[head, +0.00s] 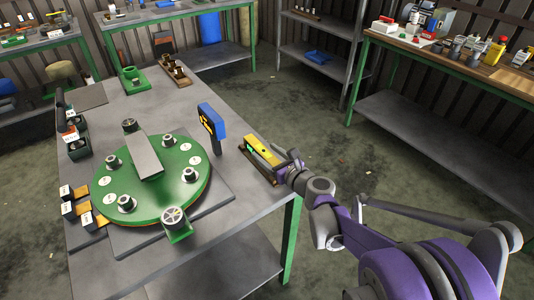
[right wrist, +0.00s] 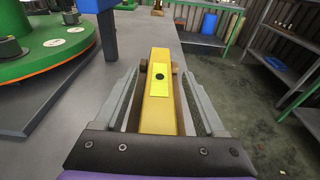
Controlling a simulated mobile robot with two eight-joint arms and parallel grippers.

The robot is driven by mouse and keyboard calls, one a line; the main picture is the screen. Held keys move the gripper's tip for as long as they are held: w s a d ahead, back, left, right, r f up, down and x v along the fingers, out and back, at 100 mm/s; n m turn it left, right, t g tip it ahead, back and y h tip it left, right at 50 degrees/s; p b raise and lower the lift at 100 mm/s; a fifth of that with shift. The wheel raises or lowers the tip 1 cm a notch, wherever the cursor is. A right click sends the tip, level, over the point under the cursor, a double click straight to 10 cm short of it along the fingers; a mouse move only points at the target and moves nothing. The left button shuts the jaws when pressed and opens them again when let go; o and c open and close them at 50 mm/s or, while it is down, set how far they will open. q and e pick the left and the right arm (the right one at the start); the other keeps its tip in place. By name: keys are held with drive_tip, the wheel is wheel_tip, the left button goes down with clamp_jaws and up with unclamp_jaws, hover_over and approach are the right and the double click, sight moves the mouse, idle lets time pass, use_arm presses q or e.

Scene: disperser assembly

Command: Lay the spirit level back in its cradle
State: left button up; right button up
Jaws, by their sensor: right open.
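The yellow spirit level (head: 262,150) lies along its brown wooden cradle (head: 257,165) near the right edge of the table. In the right wrist view the level (right wrist: 157,112) runs straight between my fingers, with a brown cradle post (right wrist: 176,70) beside it on each side near its far end. It looks seated between the posts; its underside is hidden. My right gripper (head: 284,162) is open around the near part of the level, with gaps visible between the fingers (right wrist: 158,90) and its sides. My left gripper is out of view.
The green round disperser plate (head: 185,155) with grey fittings fills the table's middle. A green holder (head: 131,80) and a wooden rack (head: 175,70) stand at the far end. Table surface around the cradle is clear.

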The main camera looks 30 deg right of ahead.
drive_tip(key=s, duration=0.4)
drive_tip(key=s+r+p, duration=0.1)
drive_tip(key=s, duration=0.2)
drive_tip(key=s+d, duration=0.1)
drive_tip(key=s, duration=0.3)
drive_tip(key=shift+s+r, duration=0.3)
drive_tip(key=shift+r, duration=0.05)
